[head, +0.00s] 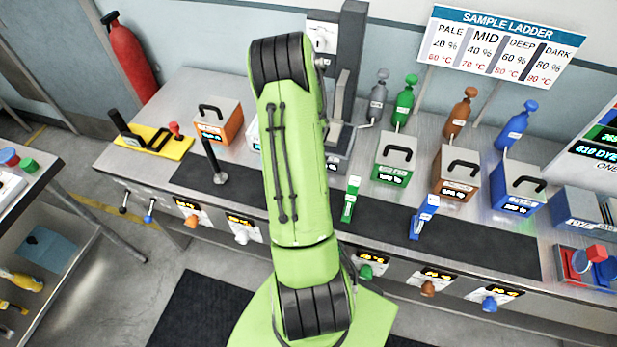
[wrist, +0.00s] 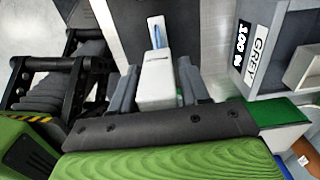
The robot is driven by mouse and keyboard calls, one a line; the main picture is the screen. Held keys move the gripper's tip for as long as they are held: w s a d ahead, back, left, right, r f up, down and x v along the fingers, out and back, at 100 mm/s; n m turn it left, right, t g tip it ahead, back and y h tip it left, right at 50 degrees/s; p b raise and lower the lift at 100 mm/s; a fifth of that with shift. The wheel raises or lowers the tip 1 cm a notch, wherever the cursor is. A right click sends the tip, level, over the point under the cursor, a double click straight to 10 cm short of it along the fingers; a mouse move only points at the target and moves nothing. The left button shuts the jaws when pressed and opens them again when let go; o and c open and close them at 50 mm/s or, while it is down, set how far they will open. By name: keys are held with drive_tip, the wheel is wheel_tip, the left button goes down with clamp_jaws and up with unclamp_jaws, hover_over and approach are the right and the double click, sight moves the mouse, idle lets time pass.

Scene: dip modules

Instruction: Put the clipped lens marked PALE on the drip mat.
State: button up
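A long dark mat (head: 468,241) runs along the front of the steel counter; it looks like the drip mat. My gripper is hidden behind my green arm in the head view. In the wrist view my gripper (wrist: 157,66) has grey fingers close on both sides of a white block (wrist: 156,85). Beyond the block is a small white plate with a blue stripe (wrist: 157,33), against a dark surface. I cannot tell whether the fingers touch the block. No PALE mark is readable on it. A green clip (head: 349,199) and a blue clip (head: 424,216) stand on the mat.
A grey module marked GREY 100 % (wrist: 277,40) is close to the right of my gripper. Green (head: 394,160), brown (head: 457,173) and blue (head: 517,187) modules line the counter. A black post (head: 214,162) stands on the mat's left part, near a yellow tray (head: 170,150).

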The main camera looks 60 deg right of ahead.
drive_tip(key=shift+o, duration=1)
wheel_tip(320, 180, up, 12)
drive_tip(key=shift+r, duration=0.25)
drive_tip(key=w+a+r+n+t, duration=0.2)
drive_tip(key=w+a+r+n, duration=0.1)
drive_tip(key=a+r+n, duration=0.5)
drive_tip(key=w+a+r+n+t, duration=0.1)
drive_tip(key=w+a+r+n, duration=0.3)
drive_tip(key=a+n, duration=0.55)
drive_tip(key=s+a+r+n+t, duration=0.1)
drive_tip(key=s+a+r+n, duration=0.1)
drive_tip(key=s+a+n, duration=0.45)
drive_tip(key=s+a+r+n+t, duration=0.2)
drive_tip(key=s+a+r+n, duration=0.1)
drive_tip(key=a+n, duration=0.55)
drive_tip(key=shift+n, duration=0.45)
drive_tip(key=f+b, duration=0.2)
drive_tip(key=f, duration=0.1)
drive_tip(key=f+b, duration=0.1)
drive_tip(key=b, duration=0.1)
drive_tip(key=shift+w+d+f, duration=0.1)
drive_tip(key=shift+d+f, duration=0.2)
drive_tip(key=shift+d, duration=0.05)
